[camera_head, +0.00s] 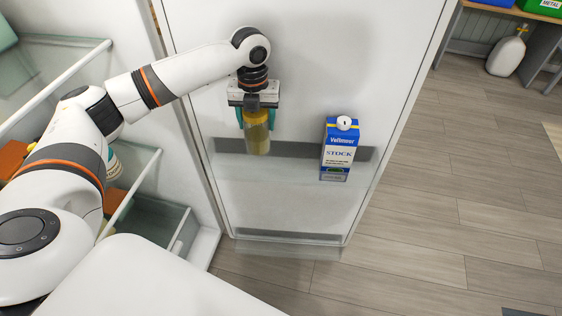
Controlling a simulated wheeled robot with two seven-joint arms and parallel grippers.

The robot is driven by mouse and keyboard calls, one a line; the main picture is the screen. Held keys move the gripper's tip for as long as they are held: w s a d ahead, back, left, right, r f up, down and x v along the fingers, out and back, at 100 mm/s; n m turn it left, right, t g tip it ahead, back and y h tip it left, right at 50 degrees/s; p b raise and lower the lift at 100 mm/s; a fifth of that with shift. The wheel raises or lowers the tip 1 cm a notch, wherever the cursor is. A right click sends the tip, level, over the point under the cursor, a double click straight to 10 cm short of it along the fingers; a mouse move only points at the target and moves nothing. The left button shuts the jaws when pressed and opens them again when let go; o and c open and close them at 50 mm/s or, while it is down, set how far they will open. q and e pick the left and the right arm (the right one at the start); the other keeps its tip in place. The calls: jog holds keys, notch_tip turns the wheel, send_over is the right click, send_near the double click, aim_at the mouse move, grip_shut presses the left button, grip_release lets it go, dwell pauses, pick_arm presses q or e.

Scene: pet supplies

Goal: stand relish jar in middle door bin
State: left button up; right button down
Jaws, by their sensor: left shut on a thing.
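The relish jar (257,137) is a yellowish-green jar, held upright in my left gripper (257,118), whose teal fingers are shut on its upper part. The jar is over the left part of the middle door bin (300,172), a clear shelf on the inside of the open fridge door. The jar's lower end overlaps the bin's dark back strip; I cannot tell whether it touches the bin floor. My right gripper is not in view.
A blue and white stock carton (340,147) stands in the right part of the same bin. A lower door bin (290,243) looks empty. Fridge shelves with items and a drawer (152,222) are at left. Open wooden floor (470,190) lies right of the door (310,60).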

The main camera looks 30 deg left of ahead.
aim_at(258, 145)
pick_arm(q)
notch_tip(258, 145, down, 9)
jog(key=shift+r, duration=0.1)
dwell(0.3)
jog(key=o, duration=1.2)
jog(key=shift+o, duration=0.2)
notch_tip(258, 145, up, 12)
jog(key=shift+s, duration=0.1)
